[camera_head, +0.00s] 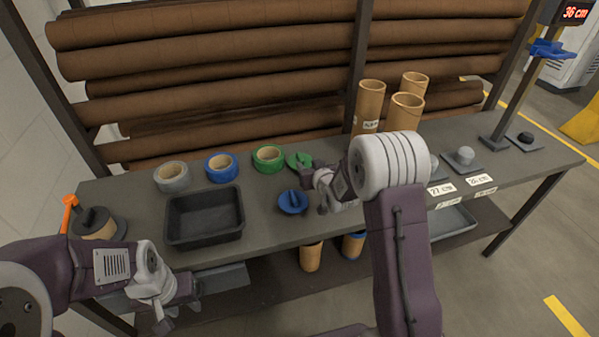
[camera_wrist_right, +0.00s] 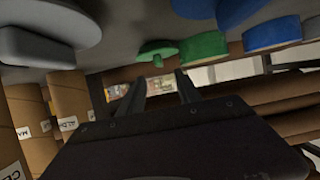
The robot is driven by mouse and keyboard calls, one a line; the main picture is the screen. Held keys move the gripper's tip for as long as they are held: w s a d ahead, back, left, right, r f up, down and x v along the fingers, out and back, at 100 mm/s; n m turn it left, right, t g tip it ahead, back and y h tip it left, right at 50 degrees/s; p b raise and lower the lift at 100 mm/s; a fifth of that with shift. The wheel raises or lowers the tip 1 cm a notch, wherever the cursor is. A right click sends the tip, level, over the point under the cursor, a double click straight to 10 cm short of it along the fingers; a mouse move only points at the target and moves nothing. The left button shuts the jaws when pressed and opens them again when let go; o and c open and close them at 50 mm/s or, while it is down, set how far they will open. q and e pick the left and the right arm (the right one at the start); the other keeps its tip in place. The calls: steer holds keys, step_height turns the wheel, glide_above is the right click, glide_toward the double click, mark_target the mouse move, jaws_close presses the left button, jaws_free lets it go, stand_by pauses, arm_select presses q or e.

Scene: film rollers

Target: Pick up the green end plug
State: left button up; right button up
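The green end plug (camera_head: 298,160) lies on the table just beyond my right gripper, which partly covers it in the head view. In the right wrist view the green end plug (camera_wrist_right: 157,48) shows as a flat disc with a small knob, past the fingertips. My right gripper (camera_head: 314,188) is open, and its two fingers stand apart with nothing between them in the wrist view (camera_wrist_right: 162,80). My left gripper (camera_head: 180,303) is open and empty, low in front of the table's front edge.
A green tape roll (camera_head: 269,158) lies close left of the plug, with blue (camera_head: 221,167) and grey (camera_head: 172,177) rolls further left. A blue plug (camera_head: 292,201) lies nearer the front, beside a black tray (camera_head: 204,217). Cardboard tubes (camera_head: 369,106) stand at the back.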

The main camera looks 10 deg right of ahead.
mark_target(301, 157)
steer(key=shift+w+d+f, duration=0.15)
steer(key=shift+w+f, duration=0.1)
steer(key=shift+w, duration=0.1)
steer(key=x, duration=0.3)
steer(key=shift+w, duration=0.2)
steer(key=shift+x, duration=2.75)
steer(key=shift+r, duration=0.2)
steer(key=shift+c, duration=0.9)
jaws_close()
